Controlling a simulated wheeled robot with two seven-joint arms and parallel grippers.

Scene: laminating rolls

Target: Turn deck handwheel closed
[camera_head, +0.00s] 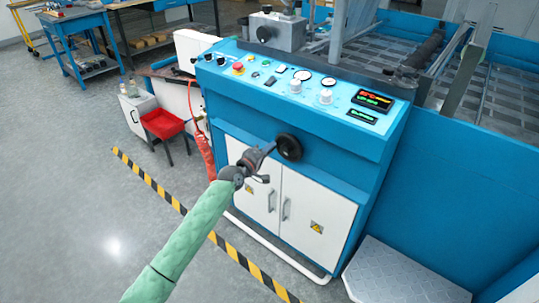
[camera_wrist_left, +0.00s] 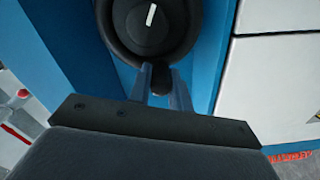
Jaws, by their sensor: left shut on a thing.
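The black handwheel (camera_head: 289,148) sits on the blue front of the machine, above the white cabinet doors. In the left wrist view, the dark round wheel (camera_wrist_left: 188,22) fills the top middle, with a pale mark at its hub. My left gripper (camera_head: 270,148) reaches the wheel's left side. In the left wrist view, my left gripper's fingers (camera_wrist_left: 161,88) are closed around the wheel's small dark handle knob (camera_wrist_left: 161,76) at the lower rim. Part of the knob is hidden between the fingers. My right gripper is in neither view.
The control panel (camera_head: 280,83) with knobs, gauges and displays lies above the wheel. White cabinet doors (camera_head: 305,212) with handles are below. A red tray (camera_head: 161,123) stands left, a grey step (camera_head: 400,275) right. Grey floor at left is open, crossed by striped tape (camera_head: 150,181).

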